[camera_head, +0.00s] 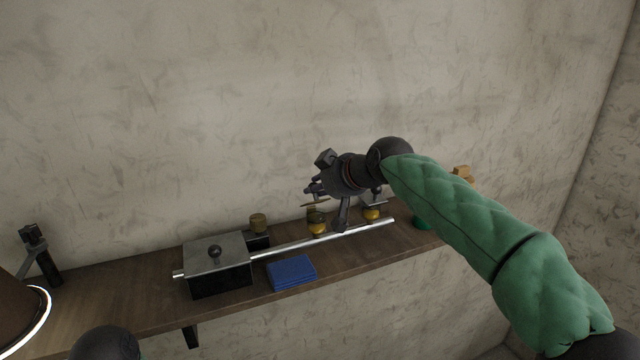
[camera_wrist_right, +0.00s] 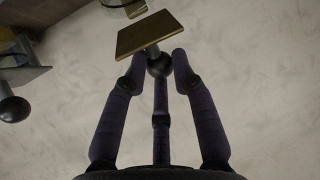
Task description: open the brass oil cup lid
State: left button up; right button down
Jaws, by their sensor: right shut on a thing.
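My right gripper (camera_head: 315,188) is above the brass oil cups on the rod, in front of the wall. In the right wrist view its fingers (camera_wrist_right: 160,65) are shut on a dark ball knob (camera_wrist_right: 158,64) under a flat brass lid plate (camera_wrist_right: 150,34). The lid also shows edge-on in the head view (camera_head: 315,203), raised and tilted over a brass cup (camera_head: 318,229). Whether the lid is hinged to the cup I cannot tell. A second brass cup (camera_head: 371,214) stands to the right.
A wooden shelf (camera_head: 130,302) carries a dark box with a knobbed grey top (camera_head: 215,249), a silver rod (camera_head: 285,247), a blue folded cloth (camera_head: 291,273) and a dark stand (camera_head: 42,258). A green object (camera_head: 421,224) is at the right. Space above the box is clear.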

jog(key=shift+w+r, duration=0.1)
jog(key=shift+r, duration=0.05)
dwell(0.4)
jog(key=c, duration=1.3)
grip_release()
jog(key=shift+a, duration=0.1)
jog(key=v, duration=1.2)
jog(key=shift+w+r, duration=0.1)
jog(key=shift+w, duration=0.05)
